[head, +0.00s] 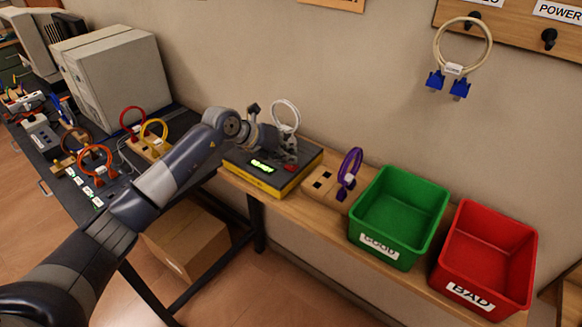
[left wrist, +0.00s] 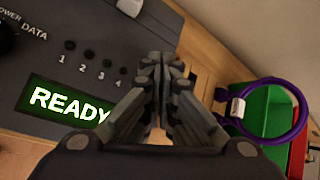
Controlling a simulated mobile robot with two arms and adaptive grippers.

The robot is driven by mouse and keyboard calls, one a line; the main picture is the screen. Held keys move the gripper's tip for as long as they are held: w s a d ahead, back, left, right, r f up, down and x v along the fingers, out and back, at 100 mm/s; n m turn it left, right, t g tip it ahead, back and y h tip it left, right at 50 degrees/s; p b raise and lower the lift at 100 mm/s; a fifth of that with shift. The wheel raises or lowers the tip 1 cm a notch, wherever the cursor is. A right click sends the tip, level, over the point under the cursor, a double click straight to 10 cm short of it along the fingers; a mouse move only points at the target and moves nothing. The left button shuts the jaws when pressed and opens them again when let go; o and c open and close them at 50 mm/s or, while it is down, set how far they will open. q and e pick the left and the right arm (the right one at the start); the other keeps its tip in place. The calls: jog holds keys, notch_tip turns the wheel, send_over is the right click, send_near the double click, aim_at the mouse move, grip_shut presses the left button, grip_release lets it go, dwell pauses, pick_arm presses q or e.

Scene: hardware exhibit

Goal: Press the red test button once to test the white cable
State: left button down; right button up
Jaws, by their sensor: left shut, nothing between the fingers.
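The cable tester (head: 248,178) is a dark box with yellow sides on the wooden shelf; its green display also shows in the left wrist view (left wrist: 65,103) and reads READY. The red test button (head: 291,168) shows on its top, just below my fingers in the head view; in the left wrist view it is not seen, perhaps hidden behind the fingers. The white cable (head: 287,108) stands looped at the back of the tester. My left gripper (head: 289,153) is shut and empty, over the tester's right part; its fingers (left wrist: 162,75) point at the panel. I cannot tell whether they touch the button.
A purple cable (head: 349,165) stands in a wooden holder (head: 318,183) right of the tester. A green GOOD bin (head: 380,235) and red BAD bin (head: 487,262) follow. A cable with blue plugs (head: 453,68) hangs on the wall. The left bench is cluttered.

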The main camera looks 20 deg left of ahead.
pick_arm(q)
jog(key=shift+f, duration=0.5)
dwell(0.8)
jog(key=shift+r+p, duration=0.4)
jog(key=shift+r, duration=0.5)
notch_tip(320, 180, up, 5)
jog(key=p, duration=0.3)
jog(key=shift+p, duration=0.3)
dwell(0.5)
